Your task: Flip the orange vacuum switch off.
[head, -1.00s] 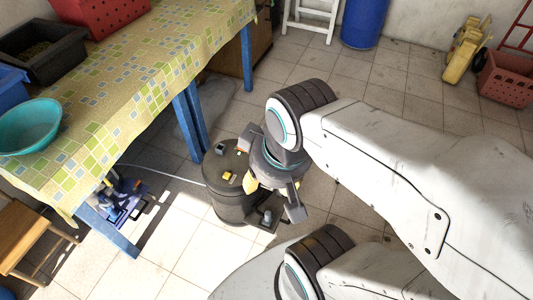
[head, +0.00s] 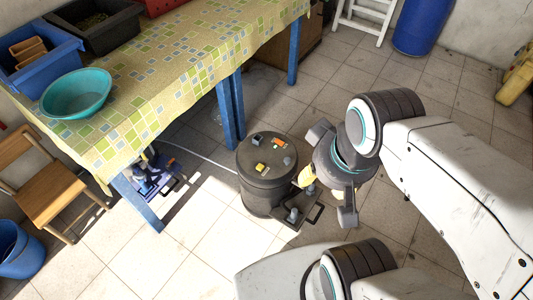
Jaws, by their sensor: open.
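The dark, drum-shaped vacuum (head: 262,195) stands on the tiled floor near the middle of the head view. The small orange switch (head: 277,144) is on the far part of its round top. A yellow part (head: 261,167), a grey-and-yellow part and a pale part share that top. My gripper (head: 328,174) is to the right of the vacuum, with its dark fingers spread and nothing seen held between them. A yellow piece shows beside it near the drum's right edge; I cannot tell what it belongs to. The switch is unobstructed, but its tilt is too small to read.
A table with a patterned cloth (head: 190,70) stands at left, its blue legs (head: 230,110) close to the vacuum. On it are a teal bowl (head: 77,93) and crates. A dark bracket with grey posts (head: 293,215) adjoins the drum. A wooden chair (head: 45,180) stands far left.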

